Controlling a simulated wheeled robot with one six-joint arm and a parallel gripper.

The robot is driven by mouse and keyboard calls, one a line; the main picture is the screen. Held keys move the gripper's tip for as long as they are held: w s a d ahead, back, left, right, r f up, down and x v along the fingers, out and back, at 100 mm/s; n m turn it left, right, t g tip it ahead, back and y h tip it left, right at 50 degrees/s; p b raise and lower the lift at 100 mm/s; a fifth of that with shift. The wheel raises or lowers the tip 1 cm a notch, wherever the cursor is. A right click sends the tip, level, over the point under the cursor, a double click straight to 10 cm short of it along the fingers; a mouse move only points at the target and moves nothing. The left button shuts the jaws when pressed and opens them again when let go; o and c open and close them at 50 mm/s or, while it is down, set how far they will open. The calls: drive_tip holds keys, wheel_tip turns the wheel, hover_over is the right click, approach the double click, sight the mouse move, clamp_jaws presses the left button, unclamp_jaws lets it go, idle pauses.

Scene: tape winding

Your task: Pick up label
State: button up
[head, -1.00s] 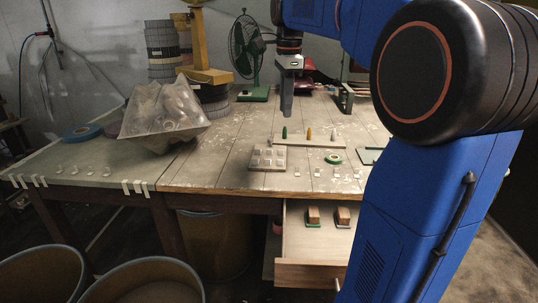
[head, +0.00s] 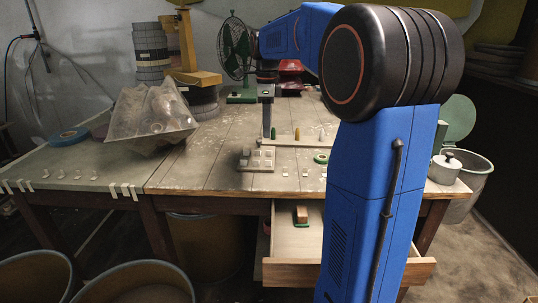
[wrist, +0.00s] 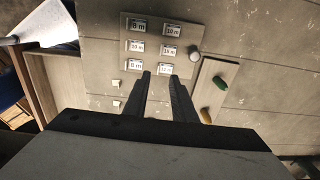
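A grey board (head: 245,167) on the table holds several small white labels. In the wrist view the board (wrist: 151,31) shows two columns of labels printed with lengths, such as an 8 m label (wrist: 138,26) and a 10 m label (wrist: 172,30). My gripper (wrist: 161,75) is open and empty, its fingers apart just at the near edge of the board. The lower-right label (wrist: 164,69) shows between the fingertips; its print is partly hidden. In the head view my gripper (head: 267,136) points down above the board's back right side.
A pale bar (head: 345,141) with green, orange and white pegs stands behind the board. A green tape ring (head: 321,158) lies to the right. Small white pieces (head: 285,174) line the front edge. A crumpled clear bag (head: 150,118) lies at left. An open drawer (head: 295,240) is below.

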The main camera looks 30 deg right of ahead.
drive_tip(key=shift+s+f, duration=0.15)
drive_tip(key=shift+f, duration=3.55)
drive_tip(key=shift+c, duration=0.3)
clamp_jaws()
